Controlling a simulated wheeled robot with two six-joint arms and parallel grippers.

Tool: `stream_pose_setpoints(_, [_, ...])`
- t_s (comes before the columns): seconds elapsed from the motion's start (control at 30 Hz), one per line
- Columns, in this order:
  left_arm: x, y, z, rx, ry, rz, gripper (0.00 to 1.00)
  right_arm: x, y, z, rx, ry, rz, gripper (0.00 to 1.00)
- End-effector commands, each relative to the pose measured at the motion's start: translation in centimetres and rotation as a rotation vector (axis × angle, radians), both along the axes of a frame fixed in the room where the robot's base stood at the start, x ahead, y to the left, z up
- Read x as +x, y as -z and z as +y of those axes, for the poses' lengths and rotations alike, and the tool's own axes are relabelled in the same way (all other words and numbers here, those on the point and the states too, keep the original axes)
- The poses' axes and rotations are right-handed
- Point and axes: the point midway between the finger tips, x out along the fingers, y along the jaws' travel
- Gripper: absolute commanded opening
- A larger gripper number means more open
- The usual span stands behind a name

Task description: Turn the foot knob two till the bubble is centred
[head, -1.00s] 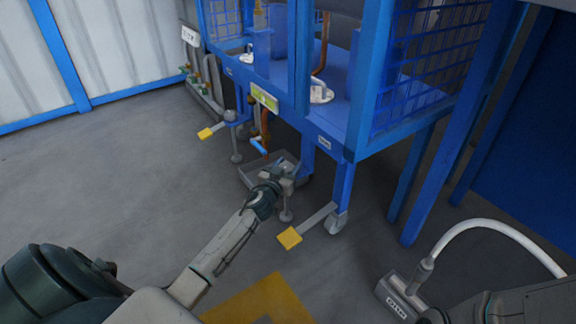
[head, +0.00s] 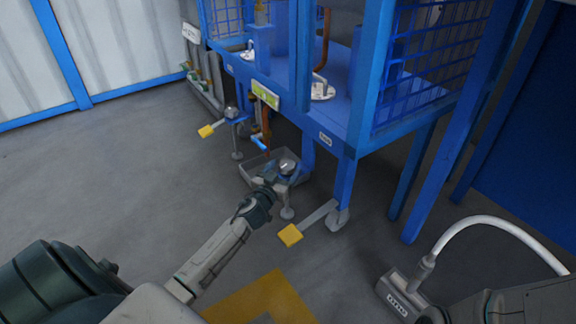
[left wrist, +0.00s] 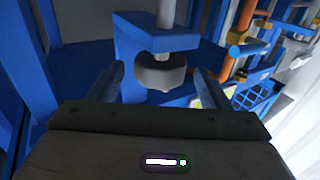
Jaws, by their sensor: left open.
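The near foot of the blue frame shows a round silver top (head: 287,165) in the head view. In the left wrist view its grey round knob (left wrist: 160,72) hangs on a threaded stem below a blue bracket (left wrist: 155,30). My left gripper (head: 272,184) is at this foot, low beside the frame. In the left wrist view its fingers (left wrist: 158,84) are open, one on each side of the knob, with gaps visible. A yellow-green plate (head: 265,95) is on the frame's edge; I cannot make out a bubble.
A grey tray (head: 250,174) lies on the floor behind the foot. Yellow-ended pedals (head: 290,235) and (head: 206,131) stick out from the frame. Another foot (head: 231,112) stands farther left. The left floor is clear.

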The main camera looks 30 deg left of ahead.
Motion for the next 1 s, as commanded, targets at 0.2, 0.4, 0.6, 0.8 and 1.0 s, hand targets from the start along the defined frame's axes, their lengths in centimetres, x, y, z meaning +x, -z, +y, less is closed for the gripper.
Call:
stream_pose_setpoints(0.2, [-4.2,0.2,-0.6,0.002,0.001,0.001,0.71,0.0,0.7,0.0,0.0,-0.001,0.0,0.0])
stream_pose_setpoints(0.4, [-6.2,0.1,-0.8,0.002,0.0,0.001,0.71,0.0,1.0,0.0,0.0,-0.002,0.001,0.0])
stream_pose_setpoints(0.6, [-6.5,0.0,-0.9,-0.001,0.0,-0.001,0.71,0.0,1.0,0.0,0.0,-0.002,0.001,0.0])
stream_pose_setpoints(0.8, [-6.5,0.0,-0.8,0.0,0.0,-0.001,0.71,0.0,1.0,0.0,0.0,-0.002,0.001,0.0])
stream_pose_setpoints(1.0, [-6.5,0.0,-0.8,0.0,0.0,0.0,0.71,0.0,1.0,0.0,0.0,-0.002,0.001,0.0])
